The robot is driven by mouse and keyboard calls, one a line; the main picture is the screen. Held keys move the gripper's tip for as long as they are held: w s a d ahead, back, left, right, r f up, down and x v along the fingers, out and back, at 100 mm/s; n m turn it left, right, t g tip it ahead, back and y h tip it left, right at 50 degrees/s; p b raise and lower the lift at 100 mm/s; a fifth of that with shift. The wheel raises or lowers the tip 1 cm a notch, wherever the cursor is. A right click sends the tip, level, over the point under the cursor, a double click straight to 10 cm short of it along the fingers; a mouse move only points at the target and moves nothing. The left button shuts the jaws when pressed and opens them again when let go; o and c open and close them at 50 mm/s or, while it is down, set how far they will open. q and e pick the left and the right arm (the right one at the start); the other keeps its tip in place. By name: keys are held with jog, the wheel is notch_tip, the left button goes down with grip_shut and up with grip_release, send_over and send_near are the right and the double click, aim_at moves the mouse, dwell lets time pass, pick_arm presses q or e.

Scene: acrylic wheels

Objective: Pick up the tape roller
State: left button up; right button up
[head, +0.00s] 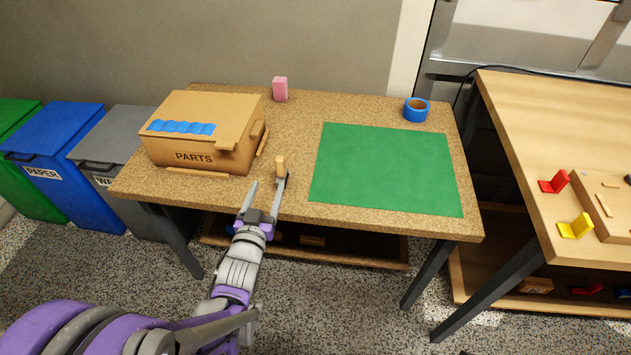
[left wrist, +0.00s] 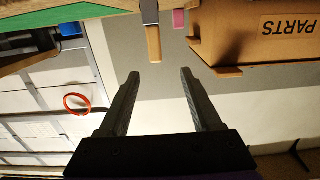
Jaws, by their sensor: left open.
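A small tool with a light wooden handle (head: 280,161), which looks like the tape roller, is at the front edge of the cork-topped table, right of the parts box. In the left wrist view its wooden handle (left wrist: 154,44) and a grey part (left wrist: 150,12) show just beyond my fingertips, roughly in line with the gap between them. My left gripper (head: 266,184) is open and empty at the table's front edge; its spread fingers also show in the left wrist view (left wrist: 159,76). The far finger partly hides the tool's lower part in the head view. My right gripper is not in view.
The cardboard parts box (head: 196,158) stands left of the tool. A green mat (head: 385,168) covers the table's right side. A blue tape roll (head: 416,109) and a pink block (head: 280,89) are at the back. Another wooden table (head: 560,110) stands at right.

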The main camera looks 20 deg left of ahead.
aim_at(279, 164)
pick_arm(q)
jog(key=shift+t, duration=0.4)
jog(key=x, duration=0.5)
jog(key=shift+w+d+f, duration=0.1)
jog(key=shift+w+d, duration=0.05)
jog(key=shift+w, duration=0.1)
jog(key=x, duration=0.3)
jog(key=b+x, duration=0.1)
jog(key=x, duration=0.2)
jog(key=shift+d+f, duration=0.2)
jog(key=shift+d, duration=0.05)
grip_shut()
